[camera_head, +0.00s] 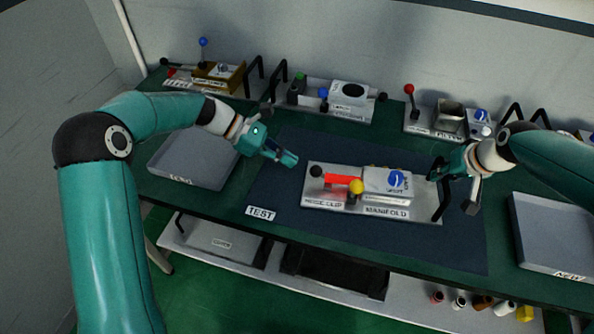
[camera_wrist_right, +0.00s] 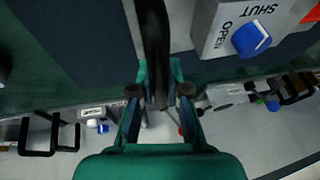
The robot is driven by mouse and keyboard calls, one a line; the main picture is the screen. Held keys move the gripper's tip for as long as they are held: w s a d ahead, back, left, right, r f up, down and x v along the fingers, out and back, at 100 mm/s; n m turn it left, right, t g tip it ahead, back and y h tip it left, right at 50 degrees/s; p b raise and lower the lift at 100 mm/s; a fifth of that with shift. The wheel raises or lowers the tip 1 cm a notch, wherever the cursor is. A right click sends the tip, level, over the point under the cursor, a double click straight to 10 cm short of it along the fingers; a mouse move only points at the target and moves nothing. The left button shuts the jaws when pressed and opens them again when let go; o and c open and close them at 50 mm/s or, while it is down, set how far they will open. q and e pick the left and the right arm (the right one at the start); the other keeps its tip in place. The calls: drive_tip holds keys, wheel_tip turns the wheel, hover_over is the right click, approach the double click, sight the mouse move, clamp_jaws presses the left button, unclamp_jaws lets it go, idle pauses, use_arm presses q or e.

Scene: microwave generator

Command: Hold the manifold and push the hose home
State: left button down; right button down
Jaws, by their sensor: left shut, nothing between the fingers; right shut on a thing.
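The manifold (camera_head: 376,181) is a pale block with a blue valve knob (camera_head: 396,179), on a light plate (camera_head: 325,201) labelled HOSE CLIP and MANIFOLD. The red hose (camera_head: 343,180) lies at its left, with a black end (camera_head: 316,171). A yellow ball (camera_head: 356,187) stands in front of the hose. My left gripper (camera_head: 291,159) is shut and empty, apart from the black end, up and left of it. My right gripper (camera_head: 437,174) is shut on the plate's black handle (camera_head: 442,206); the handle (camera_wrist_right: 153,40) also shows between its fingers in the right wrist view.
The plate lies on a dark mat (camera_head: 277,190) with a TEST label (camera_head: 261,213). Grey trays stand at left (camera_head: 193,158) and right (camera_head: 555,235). Other fixtures (camera_head: 340,100) with levers line the back of the bench. The mat left of the plate is clear.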

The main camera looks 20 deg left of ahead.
drive_tip(key=shift+s+a+f, duration=0.1)
drive_tip(key=shift+s+f, duration=0.05)
drive_tip(key=shift+f, duration=0.15)
use_arm(q)
drive_tip(key=v, duration=0.7)
drive_tip(key=shift+a, duration=0.25)
drive_tip(key=shift+r, duration=0.1)
use_arm(e)
drive_tip(key=c, duration=1.4)
unclamp_jaws()
drive_tip(key=o, duration=0.3)
drive_tip(key=shift+w, duration=0.2)
drive_tip(key=shift+r, duration=0.2)
